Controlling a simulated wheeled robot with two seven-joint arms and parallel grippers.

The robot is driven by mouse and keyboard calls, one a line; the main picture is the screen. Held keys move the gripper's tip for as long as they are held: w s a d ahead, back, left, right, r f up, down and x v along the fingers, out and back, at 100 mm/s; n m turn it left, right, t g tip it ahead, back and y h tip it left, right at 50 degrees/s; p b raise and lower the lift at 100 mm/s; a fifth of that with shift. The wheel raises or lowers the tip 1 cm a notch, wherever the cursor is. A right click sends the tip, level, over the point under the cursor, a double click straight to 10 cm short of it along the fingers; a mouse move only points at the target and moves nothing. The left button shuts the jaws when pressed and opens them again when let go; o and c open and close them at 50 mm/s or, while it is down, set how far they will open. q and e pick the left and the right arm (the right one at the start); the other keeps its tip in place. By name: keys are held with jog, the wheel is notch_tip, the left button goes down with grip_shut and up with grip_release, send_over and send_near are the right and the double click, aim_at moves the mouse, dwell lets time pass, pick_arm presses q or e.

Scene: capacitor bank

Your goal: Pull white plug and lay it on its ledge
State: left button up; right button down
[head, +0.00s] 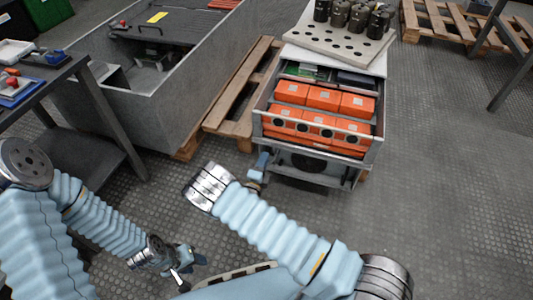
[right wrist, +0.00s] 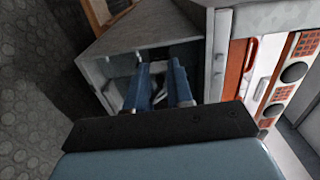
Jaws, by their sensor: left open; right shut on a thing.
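My right gripper (head: 259,168) is at the lower left front corner of the cabinet (head: 367,141). In the right wrist view its two blue fingers (right wrist: 158,90) reach into an open grey recess (right wrist: 122,62) at the side of the orange units. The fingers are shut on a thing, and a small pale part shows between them. It seems to be the white plug (right wrist: 160,95), mostly hidden by the fingers and shadow. The plug cannot be made out in the head view. I cannot make out its ledge. My left gripper (head: 184,268) is open and empty, low over the floor.
Several orange capacitor units (head: 322,97) fill the open cabinet. A perforated board (head: 338,40) with dark cylinders lies on top. A wooden pallet (head: 243,95) and a large grey bin (head: 190,110) stand to the left.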

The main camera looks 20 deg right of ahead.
jog(key=shift+p+v, duration=0.4)
jog(key=shift+v, duration=1.55)
jog(key=shift+s, duration=0.1)
jog(key=m+b, duration=0.1)
jog(key=m, duration=1.7)
jog(key=shift+b, duration=0.3)
jog(key=d+f+b, duration=0.2)
jog(key=d+f, duration=0.2)
jog(key=d, duration=0.2)
jog(key=shift+w+d+f+b, duration=0.2)
jog(key=shift+w+d+b, duration=0.15)
